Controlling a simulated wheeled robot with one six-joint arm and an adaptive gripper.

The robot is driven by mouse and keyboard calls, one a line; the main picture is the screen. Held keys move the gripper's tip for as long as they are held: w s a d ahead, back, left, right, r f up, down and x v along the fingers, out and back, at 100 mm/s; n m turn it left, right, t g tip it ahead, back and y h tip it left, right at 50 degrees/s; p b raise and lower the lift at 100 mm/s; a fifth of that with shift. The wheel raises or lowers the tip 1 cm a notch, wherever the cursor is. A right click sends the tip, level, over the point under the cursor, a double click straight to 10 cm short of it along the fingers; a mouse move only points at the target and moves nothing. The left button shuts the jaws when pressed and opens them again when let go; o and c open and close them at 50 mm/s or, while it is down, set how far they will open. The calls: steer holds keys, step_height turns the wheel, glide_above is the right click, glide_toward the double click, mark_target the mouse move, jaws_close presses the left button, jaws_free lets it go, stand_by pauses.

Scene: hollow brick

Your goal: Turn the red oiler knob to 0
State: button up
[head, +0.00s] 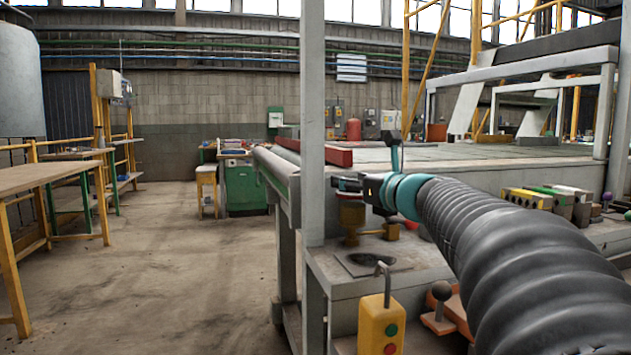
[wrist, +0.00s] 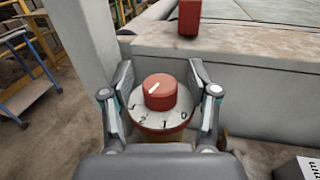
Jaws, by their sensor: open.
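The red oiler knob (wrist: 161,92) sits on a round pale dial (wrist: 152,121) in the wrist view. The dial has dark numerals along its near edge, with 0 at the right, then 1 and 2 toward the left. A short white mark on the knob top lies left of centre and slants toward the lower left, away from the 0. My gripper (wrist: 161,97) is open, one finger on each side of the knob, with gaps visible. In the head view my gripper (head: 347,184) is above the brass-coloured oiler body (head: 352,216); the knob is not clear there.
The oiler stands on a grey machine ledge (head: 400,284). A grey post (head: 313,120) rises left of it. A yellow button box (head: 380,325) and a ball-topped lever (head: 440,305) are in front. A red block (wrist: 189,17) lies beyond the knob.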

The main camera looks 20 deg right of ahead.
jaws_close()
steer(key=shift+y, duration=0.3)
steer(key=n+g+y+p, duration=0.1)
steer(key=n+y, duration=0.2)
steer(key=y, duration=0.1)
steer(key=shift+d+g, duration=0.1)
steer(key=shift+g, duration=0.3)
steer(key=n+g+y, duration=0.3)
steer(key=y, duration=0.1)
steer(key=shift+f+n+g, duration=0.1)
steer(key=shift+n+g, duration=0.2)
steer(key=shift+n, duration=0.1)
steer(key=n+g+y, duration=0.2)
steer(key=g, duration=0.1)
steer(key=shift+n+y, duration=0.3)
steer(key=shift+y, duration=0.1)
steer(key=shift+n+g+y, duration=0.9)
steer(key=shift+n+g, duration=0.7)
steer(key=shift+g, duration=0.9)
steer(key=shift+n+g, duration=0.3)
steer(key=shift+g, duration=0.1)
